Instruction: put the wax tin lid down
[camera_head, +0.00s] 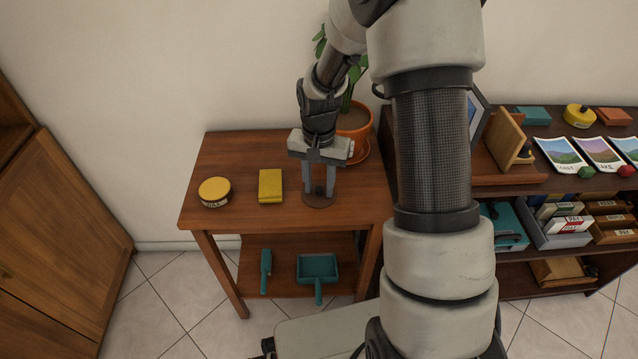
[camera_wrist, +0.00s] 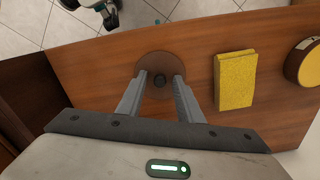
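The wax tin lid appears to be the brown round disc (camera_head: 319,201) with a dark knob, lying flat on the small wooden table near its front edge. It also shows in the wrist view (camera_wrist: 160,62). My gripper (camera_head: 319,190) is directly above it, pointing down. In the wrist view its two fingers (camera_wrist: 160,77) stand on either side of the knob with a visible gap at each side, so it is open. The yellow wax tin (camera_head: 215,192) stands at the table's left end and shows partly in the wrist view (camera_wrist: 306,62).
A yellow cloth or sponge (camera_head: 270,186) lies between tin and lid. A potted plant (camera_head: 354,122) stands behind, on an orange saucer. A teal brush (camera_head: 265,270) and dustpan (camera_head: 318,268) are on the lower shelf. A filled shelf unit (camera_head: 520,180) is to the right.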

